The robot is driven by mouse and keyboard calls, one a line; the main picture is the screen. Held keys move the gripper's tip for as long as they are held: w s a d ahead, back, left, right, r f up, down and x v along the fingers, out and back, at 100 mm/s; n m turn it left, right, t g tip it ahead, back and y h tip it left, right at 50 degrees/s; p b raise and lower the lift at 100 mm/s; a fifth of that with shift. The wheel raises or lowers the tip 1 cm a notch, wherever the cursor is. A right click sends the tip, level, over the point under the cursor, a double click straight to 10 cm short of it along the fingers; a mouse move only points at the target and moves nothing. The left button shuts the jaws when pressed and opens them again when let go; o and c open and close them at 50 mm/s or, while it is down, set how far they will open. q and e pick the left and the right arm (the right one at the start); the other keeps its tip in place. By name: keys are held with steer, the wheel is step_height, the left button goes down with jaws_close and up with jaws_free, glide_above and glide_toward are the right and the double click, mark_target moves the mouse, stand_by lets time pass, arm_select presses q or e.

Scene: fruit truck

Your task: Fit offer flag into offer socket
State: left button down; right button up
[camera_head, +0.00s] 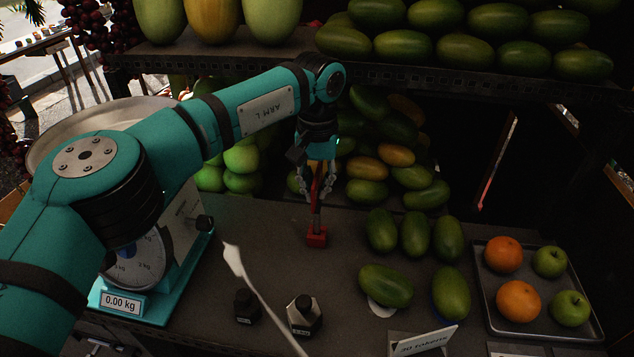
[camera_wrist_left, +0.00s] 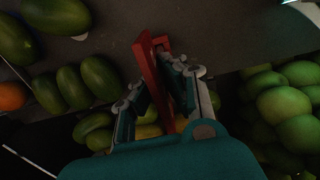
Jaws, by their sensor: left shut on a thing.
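My left gripper (camera_head: 316,197) points down over the dark counter, its fingers shut on the red offer flag (camera_head: 315,185). The flag also shows in the left wrist view (camera_wrist_left: 149,68) as a long red piece running between the fingers. A small red block, which looks like the offer socket (camera_head: 317,237), sits on the counter directly below the gripper. In the head view the flag's lower end lines up with the block and seems to meet it; I cannot tell whether it is inside. The fingers hide part of the flag. My right gripper is not in view.
A scale (camera_head: 135,262) reading 0.00 kg stands left. Two dark weights (camera_head: 304,314) and a pale stick (camera_head: 262,295) are in front. Green mangoes (camera_head: 415,233) lie right of the block, beside a fruit tray (camera_head: 487,310). Piled fruit and a shelf (camera_head: 420,68) stand behind.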

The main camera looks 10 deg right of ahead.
arm_select(q)
steer(key=shift+f, duration=1.2)
steer(key=c, duration=1.4)
jaws_free()
steer(key=shift+r, duration=0.1)
step_height(320, 180, up, 12)
steer(key=shift+f, duration=0.15)
